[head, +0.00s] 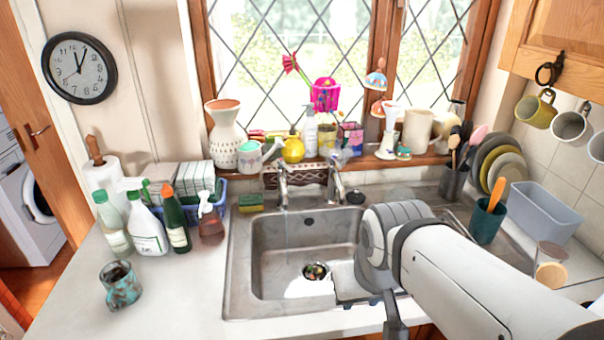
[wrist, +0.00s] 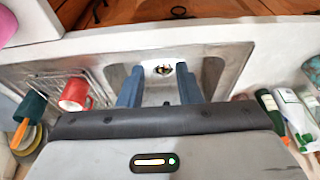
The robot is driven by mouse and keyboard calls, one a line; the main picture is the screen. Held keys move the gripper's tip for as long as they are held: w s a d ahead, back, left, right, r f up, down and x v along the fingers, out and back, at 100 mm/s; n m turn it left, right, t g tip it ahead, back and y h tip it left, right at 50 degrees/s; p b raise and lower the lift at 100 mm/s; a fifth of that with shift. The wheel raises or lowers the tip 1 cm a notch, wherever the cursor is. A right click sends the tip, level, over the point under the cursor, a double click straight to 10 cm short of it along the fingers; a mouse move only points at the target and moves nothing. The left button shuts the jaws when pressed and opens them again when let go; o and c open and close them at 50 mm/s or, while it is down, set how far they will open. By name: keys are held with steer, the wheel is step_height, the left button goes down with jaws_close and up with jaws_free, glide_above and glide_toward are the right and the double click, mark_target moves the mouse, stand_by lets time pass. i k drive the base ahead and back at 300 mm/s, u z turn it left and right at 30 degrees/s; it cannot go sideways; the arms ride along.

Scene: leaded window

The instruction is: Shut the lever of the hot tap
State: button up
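Two chrome taps stand at the back of the steel sink in the head view: a left tap (head: 283,186) and a right tap (head: 336,187). Their levers are small, and I cannot tell which is hot. A faint streak below the left tap looks like running water. My gripper shows in the wrist view (wrist: 160,74) with two blue fingers apart and nothing between them. The taps are not in the wrist view, and my arm hides the sink's right part in the head view.
A sponge (head: 250,203) and several bottles stand left of the sink, with a speckled mug (head: 121,285) nearer. A dark pot (head: 356,196) is right of the taps. Ornaments crowd the windowsill behind. A red mug (wrist: 75,94) sits on the drainer.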

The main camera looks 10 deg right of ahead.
mark_target(281, 161)
steer(key=k, duration=1.2)
steer(key=u, duration=0.2)
steer(key=i, duration=1.65)
steer(key=z, duration=0.2)
